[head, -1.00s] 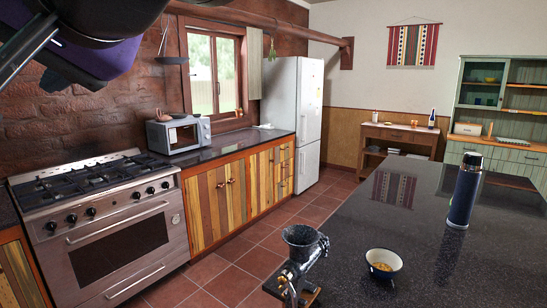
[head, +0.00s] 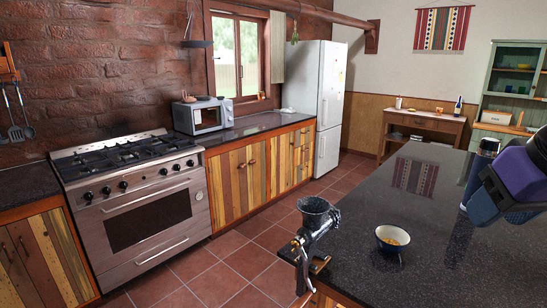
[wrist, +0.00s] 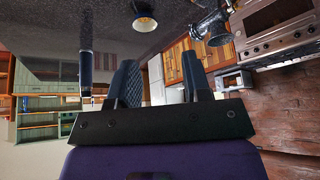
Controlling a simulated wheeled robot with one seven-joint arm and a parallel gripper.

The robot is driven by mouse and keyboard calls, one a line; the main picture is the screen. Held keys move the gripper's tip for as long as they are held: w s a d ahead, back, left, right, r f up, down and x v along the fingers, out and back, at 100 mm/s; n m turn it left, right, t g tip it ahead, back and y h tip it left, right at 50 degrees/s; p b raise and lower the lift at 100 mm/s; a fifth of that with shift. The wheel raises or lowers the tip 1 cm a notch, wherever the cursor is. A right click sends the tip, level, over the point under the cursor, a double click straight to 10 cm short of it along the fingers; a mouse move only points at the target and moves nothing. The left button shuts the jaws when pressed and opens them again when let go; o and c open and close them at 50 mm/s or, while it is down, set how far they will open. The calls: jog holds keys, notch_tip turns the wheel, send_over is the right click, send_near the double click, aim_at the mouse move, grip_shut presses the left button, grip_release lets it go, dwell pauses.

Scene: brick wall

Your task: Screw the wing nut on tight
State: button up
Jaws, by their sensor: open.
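A dark metal meat grinder (head: 314,212) stands clamped at the counter's near left edge. A small brass-coloured part (head: 296,246) shows low on its left side. It is too small to tell whether this is the wing nut. My gripper shows at the right edge of the head view, purple and black, above the counter and well apart from the grinder. In the wrist view, my gripper (wrist: 160,82) has its two dark fingers spread with nothing between them. The grinder (wrist: 208,28) also shows there, at the upper right.
A dark bottle (head: 488,146) is partly hidden behind my gripper. The stove (head: 133,190) stands across the tiled floor. The counter's middle is clear.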

jog(key=w+a+f+n+g+h, duration=0.1)
jog(key=w+f+n+g+h, duration=0.55)
jog(key=n, duration=0.75)
jog(key=n+t+h, duration=0.6)
jog(key=n+t, duration=0.9)
jog(key=n, duration=1.9)
send_near(294, 246)
jog(key=shift+w+d+r+g+y, duration=0.25)
jog(key=shift+w+d+r, duration=0.1)
jog(key=shift+w+d, duration=0.25)
jog(key=shift+a, duration=0.1)
jog(key=shift+w, duration=0.1)
jog(key=shift+x, duration=3.5)
